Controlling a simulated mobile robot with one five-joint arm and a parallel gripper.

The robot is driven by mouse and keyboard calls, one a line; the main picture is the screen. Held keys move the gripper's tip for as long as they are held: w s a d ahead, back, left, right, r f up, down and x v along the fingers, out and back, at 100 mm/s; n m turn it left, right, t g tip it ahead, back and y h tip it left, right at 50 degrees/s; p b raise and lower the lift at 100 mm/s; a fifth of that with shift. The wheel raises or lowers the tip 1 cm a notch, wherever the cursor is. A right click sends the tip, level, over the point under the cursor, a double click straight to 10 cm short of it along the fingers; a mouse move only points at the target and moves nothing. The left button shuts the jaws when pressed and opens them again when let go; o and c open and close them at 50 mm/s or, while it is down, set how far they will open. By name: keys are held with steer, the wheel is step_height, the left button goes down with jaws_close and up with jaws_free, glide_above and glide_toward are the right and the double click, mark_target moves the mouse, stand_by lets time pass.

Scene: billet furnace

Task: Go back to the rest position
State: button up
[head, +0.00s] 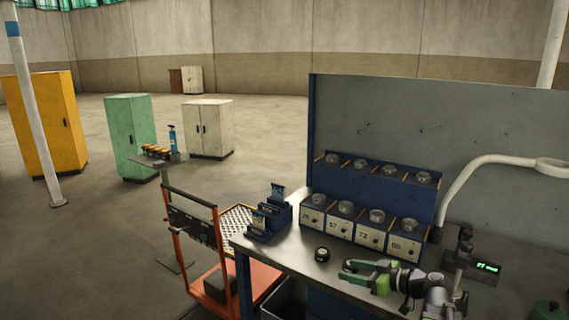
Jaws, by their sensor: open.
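My gripper (347,271) is over the front part of the grey workbench (289,256), with its green fingers pointing left. Its jaws are apart and nothing shows between them. A small dark round piece (322,254) lies on the bench a little beyond the fingertips to the left, apart from them. My arm comes in from the lower right. Whether the fingers touch the bench top cannot be told from this view.
Numbered bins (372,237) with round metal pieces stand behind my gripper, below a blue rack (375,190) of similar pieces. A lamp (470,185) and a device with a green display (487,267) are right. Blue holders (268,220) and an orange cart (215,275) are left.

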steer(key=s+a+f+g+h, duration=0.2)
steer(key=s+a+f+g, duration=0.2)
steer(key=a+f, duration=0.3)
steer(key=s+a+f+g+h, duration=0.2)
steer(key=s+a+f+g, duration=0.15)
steer(key=a+f, duration=0.45)
steer(key=s+d+f+m+g+h, duration=0.1)
steer(key=s+d+m+g+h, duration=0.1)
steer(key=s+d+m+h, duration=0.2)
steer(key=shift+d+f+m+h, duration=0.35)
steer(key=shift+d+m+h, duration=0.95)
steer(key=shift+d+m, duration=1.15)
